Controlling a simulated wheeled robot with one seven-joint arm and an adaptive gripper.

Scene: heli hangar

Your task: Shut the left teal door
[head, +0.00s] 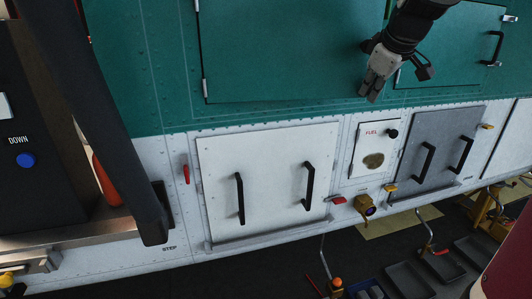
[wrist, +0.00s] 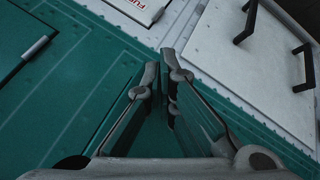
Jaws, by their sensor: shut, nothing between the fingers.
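The left teal door (head: 285,50) is a large panel high on the teal wall in the head view, with pale hinges down its left edge. Its top is out of frame, and my arm covers part of its right side. It looks close to flush, but I cannot tell whether it is fully shut. A dark handle (head: 388,9) shows by its right edge. My gripper (head: 371,92) is shut and empty, in front of the door's lower right corner. In the wrist view the fingertips (wrist: 163,70) are close together before teal surfaces; contact is unclear.
The right teal door (head: 455,45) has a black handle and looks shut. Below are a white panel (head: 265,150) with two black handles, a fuel panel (head: 374,150) and a grey panel (head: 438,145). A dark post (head: 110,110) stands at left. Trays and yellow stands crowd the lower right floor.

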